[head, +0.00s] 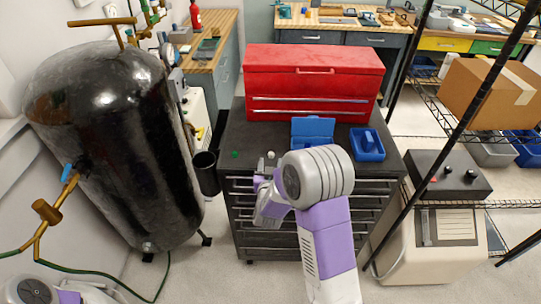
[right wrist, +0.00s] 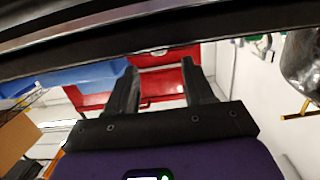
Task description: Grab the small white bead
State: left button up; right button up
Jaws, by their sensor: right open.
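The small white bead (head: 271,154) sits near the front left of the dark cabinet's top in the head view. A small pale rounded thing (right wrist: 158,52) below the dark band in the right wrist view may be the same bead. My right gripper (right wrist: 159,78) is open, with its two dark fingers apart and nothing seen between them. In the head view my right arm reaches to the cabinet's front edge, close in front of the bead, and its fingertips are largely hidden. My left gripper is not in view; only part of that arm shows at the lower left.
The dark cabinet (head: 240,135) bears a red toolbox (head: 315,85), a blue case (head: 312,130), a blue tray (head: 367,144) and a small green thing (head: 235,154). A large black tank (head: 110,140) stands left. A wire shelf with a cardboard box (head: 480,95) stands right.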

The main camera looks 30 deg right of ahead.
aim_at(271, 156)
jog(key=x, duration=0.4)
jog(key=shift+w+d+f, duration=0.15)
jog(key=shift+f, duration=0.05)
grip_shut()
